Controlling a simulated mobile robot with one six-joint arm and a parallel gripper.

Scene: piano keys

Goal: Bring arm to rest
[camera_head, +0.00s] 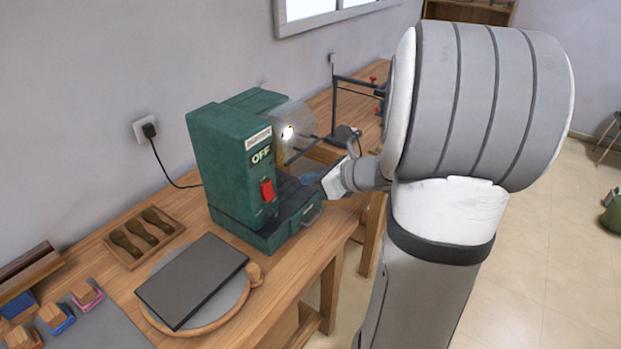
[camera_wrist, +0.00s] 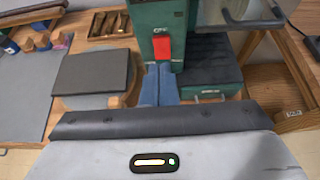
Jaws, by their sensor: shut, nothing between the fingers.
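My gripper shows in the wrist view as two blue fingers (camera_wrist: 160,84) pressed together, shut and empty. The fingertips appear just below the red switch (camera_wrist: 162,48) of the green machine; I cannot tell whether they touch it. In the head view my gripper (camera_head: 311,177) is a small blue shape right of the green machine (camera_head: 225,150), mostly hidden by my wrist. The machine has a label reading OFF and the red switch on its front. My arm reaches in from the right and fills much of the head view.
A dark flat slab (camera_head: 192,280) lies on a round board in front of the machine. A wooden tray (camera_head: 146,236) with several tools stands behind it. Small blocks and stamps lie at the left. A black frame tool (camera_head: 358,82) stands farther back. The floor at right is mostly clear.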

